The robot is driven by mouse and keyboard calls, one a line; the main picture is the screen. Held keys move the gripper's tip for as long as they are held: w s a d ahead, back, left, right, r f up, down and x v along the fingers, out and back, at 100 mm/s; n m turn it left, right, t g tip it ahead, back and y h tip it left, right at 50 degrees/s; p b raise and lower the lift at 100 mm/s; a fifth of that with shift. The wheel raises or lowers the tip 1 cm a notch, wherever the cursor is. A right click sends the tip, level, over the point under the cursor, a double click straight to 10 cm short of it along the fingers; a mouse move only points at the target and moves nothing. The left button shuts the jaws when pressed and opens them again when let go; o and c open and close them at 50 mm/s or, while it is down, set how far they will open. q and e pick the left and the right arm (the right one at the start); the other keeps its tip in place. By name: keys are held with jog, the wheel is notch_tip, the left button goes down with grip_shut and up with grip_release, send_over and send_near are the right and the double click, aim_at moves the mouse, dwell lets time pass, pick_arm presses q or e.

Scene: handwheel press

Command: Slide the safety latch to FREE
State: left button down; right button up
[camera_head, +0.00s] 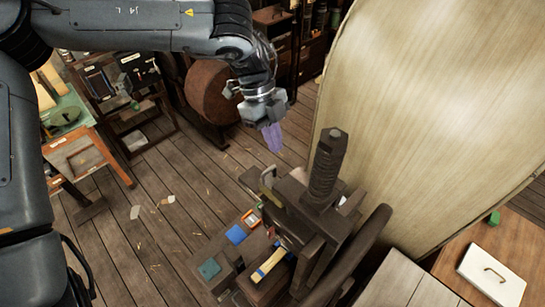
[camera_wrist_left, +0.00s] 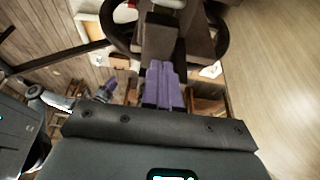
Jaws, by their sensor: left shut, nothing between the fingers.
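The dark handwheel press (camera_head: 318,215) stands at the lower middle of the head view, with a thick threaded screw (camera_head: 328,165) on top and a wheel (camera_head: 372,245) on its right side. A small brass-coloured piece (camera_head: 268,179) sits at its upper left. I cannot tell whether this is the safety latch, and no FREE marking is readable. My left gripper (camera_head: 273,138) has purple fingers, shut and empty. It hangs above and behind the press, apart from it in the head view. In the left wrist view the shut fingers (camera_wrist_left: 164,85) point toward the dark press (camera_wrist_left: 160,38).
A blue pad (camera_head: 236,234), a teal block (camera_head: 209,269) and a yellow-and-white bar (camera_head: 269,265) lie at the front left of the press. A large pale curved panel (camera_head: 420,100) stands close on the right. The wooden floor (camera_head: 150,215) to the left is mostly open.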

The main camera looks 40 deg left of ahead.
aim_at(286, 184)
pick_arm(q)
jog(key=b+x, duration=0.6)
jog(key=x, duration=0.4)
jog(key=shift+f, duration=0.35)
jog(key=a+p, duration=0.2)
jog(key=shift+a+r, duration=0.25)
jog(key=shift+r, duration=0.1)
jog(key=shift+a+f, duration=0.25)
jog(key=shift+a, duration=0.45)
pick_arm(e)
notch_tip(286, 184, down, 4)
jog(key=shift+a+r, duration=0.1)
jog(key=shift+r, duration=0.1)
pick_arm(q)
jog(key=shift+a+f, duration=0.1)
pick_arm(e)
jog(key=shift+f, duration=0.1)
